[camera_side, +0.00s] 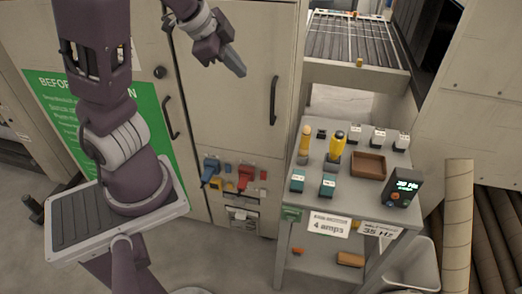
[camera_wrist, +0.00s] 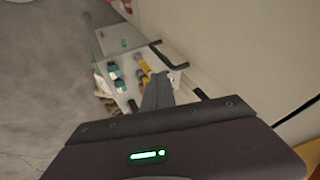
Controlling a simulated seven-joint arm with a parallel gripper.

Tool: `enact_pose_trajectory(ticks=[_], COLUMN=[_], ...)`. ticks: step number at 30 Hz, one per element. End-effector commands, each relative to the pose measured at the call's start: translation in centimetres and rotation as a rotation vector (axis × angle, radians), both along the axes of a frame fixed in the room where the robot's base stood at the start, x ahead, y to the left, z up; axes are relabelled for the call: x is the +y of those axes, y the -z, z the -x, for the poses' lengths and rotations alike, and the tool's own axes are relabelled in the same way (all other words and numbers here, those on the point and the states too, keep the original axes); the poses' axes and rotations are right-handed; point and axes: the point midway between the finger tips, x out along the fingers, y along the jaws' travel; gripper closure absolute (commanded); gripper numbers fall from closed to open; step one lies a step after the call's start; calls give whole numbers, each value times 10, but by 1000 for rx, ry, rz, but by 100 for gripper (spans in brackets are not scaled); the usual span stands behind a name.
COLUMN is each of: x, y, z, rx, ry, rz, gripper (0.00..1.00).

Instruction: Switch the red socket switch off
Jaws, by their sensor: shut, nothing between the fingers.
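The socket panel (camera_side: 232,187) is low on the beige cabinet front in the side view, with blue, yellow and red plugs or sockets. A red socket part (camera_side: 245,177) sits in its upper row and a small red piece (camera_side: 263,175) is to its right. Which of these is the switch, and its position, is too small to tell. My gripper (camera_side: 236,66) is shut and empty, high in front of the cabinet, well above the panel and apart from it. In the wrist view my gripper (camera_wrist: 157,92) points toward the small table; the socket panel cannot be made out there.
A small table (camera_side: 325,196) right of the panel holds yellow-handled tools, teal and grey boxes, a brown tray (camera_side: 369,165) and a black display (camera_side: 402,192). Cabinet handles (camera_side: 273,100) stick out near my gripper. Cardboard tubes (camera_side: 458,225) stand at the right. The floor before the panel looks clear.

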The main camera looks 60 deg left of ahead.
Motion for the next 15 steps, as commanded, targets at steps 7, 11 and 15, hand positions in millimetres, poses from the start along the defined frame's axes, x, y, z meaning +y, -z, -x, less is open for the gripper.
enact_pose_trajectory(ticks=[7, 11, 15], x=[2, 1, 2], y=[28, 43, 63], z=[1, 3, 2], rx=[1, 7, 6], ry=[-8, -11, -13], rz=[-2, -2, -3], gripper=[100, 100, 100])
